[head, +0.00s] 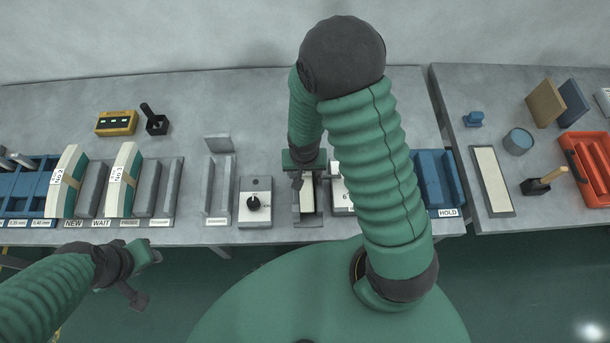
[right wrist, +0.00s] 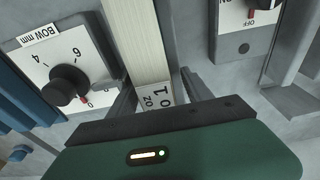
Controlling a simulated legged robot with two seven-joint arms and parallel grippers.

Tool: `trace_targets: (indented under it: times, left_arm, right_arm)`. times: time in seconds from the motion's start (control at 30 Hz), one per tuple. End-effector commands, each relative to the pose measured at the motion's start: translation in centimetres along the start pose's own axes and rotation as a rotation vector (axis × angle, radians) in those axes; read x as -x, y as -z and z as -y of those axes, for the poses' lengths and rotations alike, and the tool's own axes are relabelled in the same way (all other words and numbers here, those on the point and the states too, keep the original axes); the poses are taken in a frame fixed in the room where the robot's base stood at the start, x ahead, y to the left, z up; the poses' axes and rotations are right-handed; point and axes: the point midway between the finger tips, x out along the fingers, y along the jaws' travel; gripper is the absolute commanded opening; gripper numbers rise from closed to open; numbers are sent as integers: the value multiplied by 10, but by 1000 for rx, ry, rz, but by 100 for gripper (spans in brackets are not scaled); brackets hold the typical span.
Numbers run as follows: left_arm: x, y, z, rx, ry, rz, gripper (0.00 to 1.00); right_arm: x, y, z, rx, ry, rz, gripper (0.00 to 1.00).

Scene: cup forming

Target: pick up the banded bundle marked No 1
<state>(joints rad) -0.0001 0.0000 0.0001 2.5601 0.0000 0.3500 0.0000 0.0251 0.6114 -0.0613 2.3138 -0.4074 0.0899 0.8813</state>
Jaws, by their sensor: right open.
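The bundle marked No 1 (right wrist: 151,50) is a pale strip stack, its label (right wrist: 156,97) near the gripper in the right wrist view. In the head view its pale top (head: 307,196) shows in a grey holder at the middle of the bench, partly hidden by my right arm. My right gripper (right wrist: 158,95) is open, with one finger on each side of the bundle's near end; I cannot tell whether they touch it. It also shows in the head view (head: 304,180). My left gripper (head: 143,278) is in front of the bench, away from the bundles; its jaw opening is unclear.
Banded bundles marked No 2 (head: 66,181) and apparently No 3 (head: 123,180) stand in slots at the left. A dial box (head: 254,203) is left of the holder, and a BOW mm dial box (right wrist: 64,75) is close beside the gripper. A blue HOLD rack (head: 437,180) is right.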

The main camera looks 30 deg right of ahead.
Motion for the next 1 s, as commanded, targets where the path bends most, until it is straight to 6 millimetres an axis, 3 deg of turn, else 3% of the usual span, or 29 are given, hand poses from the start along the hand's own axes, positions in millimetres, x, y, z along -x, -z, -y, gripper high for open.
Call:
trace_targets:
  times: [0.07,0.47,1.0]
  left_arm:
    - [0,0,0,0,0,0,36]
    - [0,0,0,0,0,0,36]
    - [0,0,0,0,0,0,36]
  right_arm:
    - [0,0,-2,-1,1,1,54]
    - [0,1,-2,-2,1,1,2]
    - [-1,0,-2,-1,1,3,0]
